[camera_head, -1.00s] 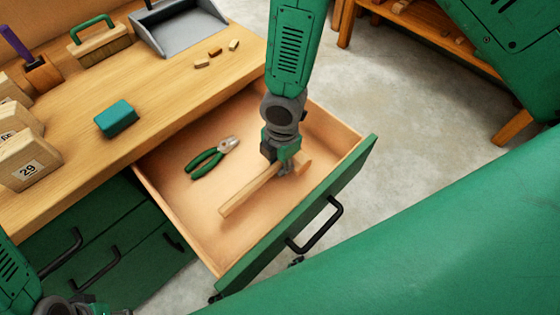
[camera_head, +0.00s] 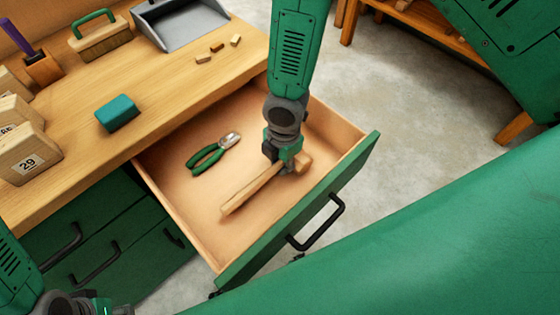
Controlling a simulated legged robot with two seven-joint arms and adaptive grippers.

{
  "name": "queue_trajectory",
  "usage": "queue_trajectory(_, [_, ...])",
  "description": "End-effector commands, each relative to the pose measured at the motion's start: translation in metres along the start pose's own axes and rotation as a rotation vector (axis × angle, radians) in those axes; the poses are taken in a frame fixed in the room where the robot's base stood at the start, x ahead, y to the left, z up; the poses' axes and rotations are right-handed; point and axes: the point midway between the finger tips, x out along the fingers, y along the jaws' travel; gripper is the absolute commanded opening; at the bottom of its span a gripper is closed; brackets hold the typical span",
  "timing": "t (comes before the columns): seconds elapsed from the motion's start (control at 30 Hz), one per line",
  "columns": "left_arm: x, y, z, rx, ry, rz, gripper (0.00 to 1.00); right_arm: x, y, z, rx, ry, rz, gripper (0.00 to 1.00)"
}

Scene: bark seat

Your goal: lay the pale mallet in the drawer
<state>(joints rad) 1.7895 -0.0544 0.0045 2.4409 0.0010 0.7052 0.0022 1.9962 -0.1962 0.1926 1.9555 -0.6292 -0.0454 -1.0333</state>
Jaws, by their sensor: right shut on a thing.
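The pale wooden mallet (camera_head: 252,189) is inside the open drawer (camera_head: 215,243), its handle pointing to the lower left and its head to the right. My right gripper (camera_head: 288,163) reaches down into the drawer and is shut on the mallet near its head, covering part of it. I cannot tell whether the mallet touches the drawer floor. My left gripper (camera_head: 98,306) is at the bottom left corner, mostly cut off, in front of the closed green drawers.
Green-handled pliers (camera_head: 212,154) lie in the drawer left of the mallet. The wooden bench top holds a teal block (camera_head: 117,113), a grey dustpan (camera_head: 180,24), a green-handled brush (camera_head: 100,37), small wood bits and numbered blocks (camera_head: 25,153). The drawer's front left floor is bare.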

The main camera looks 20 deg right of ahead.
Motion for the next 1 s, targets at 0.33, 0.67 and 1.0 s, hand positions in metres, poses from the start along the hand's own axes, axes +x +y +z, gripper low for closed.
queue_trajectory(0.33, [-0.001, 0.0002, 0.0, 0.0, 0.0, 0.0, 0.33, -0.0001, 0.0002, -0.0005, 0.0, -0.001, 0.001, 0.0])
queue_trajectory(0.67, [0.001, 0.0001, 0.0002, 0.0, 0.0, 0.0, 0.33, 0.0046, 0.0002, -0.0002, 0.0, -0.001, 0.0, 0.0])
queue_trajectory(1.0, [0.0011, 0.0001, 0.0002, 0.0, 0.0, 0.0, 0.33, 0.0055, -0.0001, 0.0003, 0.0, 0.0, 0.0, 0.36])
